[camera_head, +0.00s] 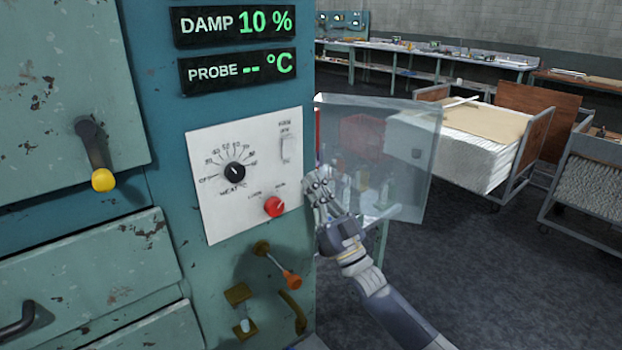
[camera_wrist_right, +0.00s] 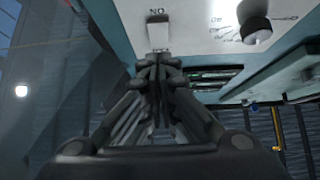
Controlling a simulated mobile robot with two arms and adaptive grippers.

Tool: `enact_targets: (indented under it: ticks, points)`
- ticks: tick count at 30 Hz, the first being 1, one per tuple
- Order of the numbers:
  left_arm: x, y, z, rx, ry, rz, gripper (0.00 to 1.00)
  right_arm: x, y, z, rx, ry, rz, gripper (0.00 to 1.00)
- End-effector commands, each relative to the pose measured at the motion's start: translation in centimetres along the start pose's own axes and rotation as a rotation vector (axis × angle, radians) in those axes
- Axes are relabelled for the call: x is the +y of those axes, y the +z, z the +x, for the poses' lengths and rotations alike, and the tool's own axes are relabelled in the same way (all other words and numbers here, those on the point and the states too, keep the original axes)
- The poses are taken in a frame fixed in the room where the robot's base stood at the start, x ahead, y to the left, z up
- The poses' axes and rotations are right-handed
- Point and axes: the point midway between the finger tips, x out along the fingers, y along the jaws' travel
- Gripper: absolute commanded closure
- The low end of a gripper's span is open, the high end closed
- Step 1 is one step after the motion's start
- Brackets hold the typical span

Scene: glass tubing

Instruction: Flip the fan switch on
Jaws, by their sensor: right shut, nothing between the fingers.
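The white control panel (camera_head: 215,215) is on the teal cabinet front. A white rocker switch (camera_head: 288,149) sits at the panel's upper right, with small lettering above it too small to read. My right gripper (camera_head: 318,184) is shut and empty, below and to the right of the switch, beside the panel's right edge. In the right wrist view, the shut fingertips (camera_wrist_right: 160,62) are just below a pale switch (camera_wrist_right: 159,36) with lettering beside it; I cannot tell whether they touch. The switch's setting is unclear. My left gripper is not in view.
A black dial (camera_head: 235,172) and red knob (camera_head: 274,207) share the panel. An orange-tipped lever (camera_head: 291,280) sticks out below. A transparent pane (camera_head: 420,150) stands open behind my right gripper. Loaded carts (camera_head: 470,140) stand farther right, with bare floor between.

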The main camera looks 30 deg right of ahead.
Motion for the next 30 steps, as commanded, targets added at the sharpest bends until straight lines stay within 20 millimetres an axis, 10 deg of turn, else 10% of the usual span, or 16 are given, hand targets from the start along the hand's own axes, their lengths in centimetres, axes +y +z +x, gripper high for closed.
enact_targets:
  ticks: [12, 30]
  points:
    - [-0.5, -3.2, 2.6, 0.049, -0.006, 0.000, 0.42, 0.0, 1.2, -6.4, -0.002, 0.000, 0.000, 1.00]
    - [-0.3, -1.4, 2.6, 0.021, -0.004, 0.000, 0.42, 0.0, 1.1, -6.8, -0.001, 0.000, 0.000, 1.00]
